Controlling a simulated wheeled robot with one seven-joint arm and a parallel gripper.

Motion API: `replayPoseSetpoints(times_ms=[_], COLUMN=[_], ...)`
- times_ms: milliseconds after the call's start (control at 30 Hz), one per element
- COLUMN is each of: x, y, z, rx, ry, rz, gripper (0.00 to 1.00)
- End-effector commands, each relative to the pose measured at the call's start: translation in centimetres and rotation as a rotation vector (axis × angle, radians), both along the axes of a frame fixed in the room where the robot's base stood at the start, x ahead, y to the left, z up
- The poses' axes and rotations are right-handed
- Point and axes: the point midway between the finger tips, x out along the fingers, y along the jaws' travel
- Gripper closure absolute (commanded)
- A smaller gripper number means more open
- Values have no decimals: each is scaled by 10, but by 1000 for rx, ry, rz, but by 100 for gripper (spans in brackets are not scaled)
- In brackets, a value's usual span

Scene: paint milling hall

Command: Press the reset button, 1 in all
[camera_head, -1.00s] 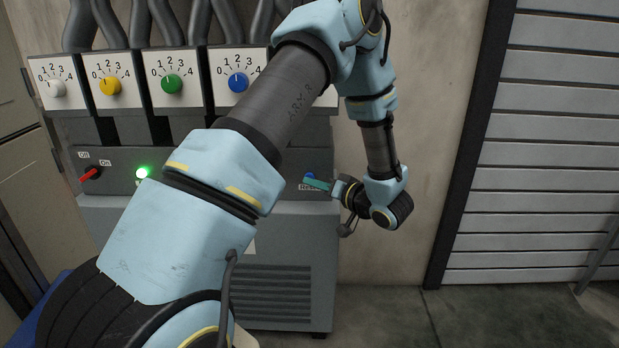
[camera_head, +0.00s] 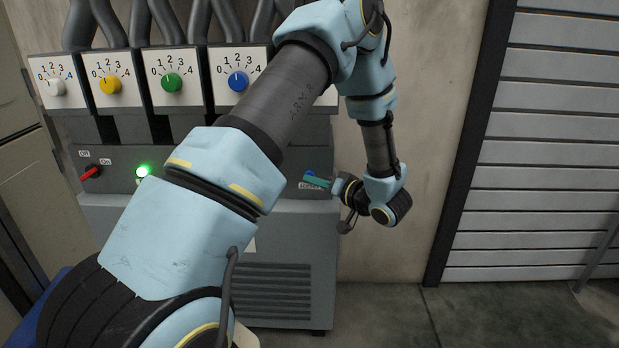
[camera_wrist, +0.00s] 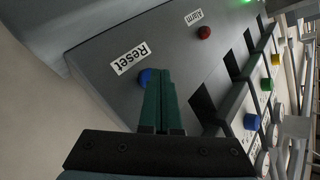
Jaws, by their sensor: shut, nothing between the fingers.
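The blue reset button (camera_wrist: 145,77) sits on the grey panel beside its "Reset" label (camera_wrist: 129,57) in the wrist view. My gripper (camera_wrist: 162,73) is shut and empty, its green fingers side by side. The fingertips overlap the button's right edge in that view. Whether they touch it or press it in, I cannot tell. In the head view my gripper (camera_head: 306,180) points left at the panel's right end, and a sliver of the blue button (camera_head: 310,174) shows just above the fingers. The rest of the button is hidden behind them.
A red alarm button (camera_wrist: 204,33) is on the same panel. The lit green lamp (camera_head: 143,170) and the red off/on switch (camera_head: 90,173) are at the panel's left. Dials (camera_head: 238,81) stand above. Bare wall and a slatted shutter (camera_head: 560,150) lie to the right.

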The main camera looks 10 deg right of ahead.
Motion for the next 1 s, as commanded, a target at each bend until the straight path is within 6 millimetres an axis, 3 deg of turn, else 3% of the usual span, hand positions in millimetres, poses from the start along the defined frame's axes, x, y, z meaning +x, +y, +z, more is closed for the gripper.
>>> replayPoseSetpoints(times_ms=[400, 1000], x=[1, -15], y=[0, 3], z=[1, 1], rx=[0, 0], ry=[-1, -1], rz=[-1, -1], gripper=[100, 100])
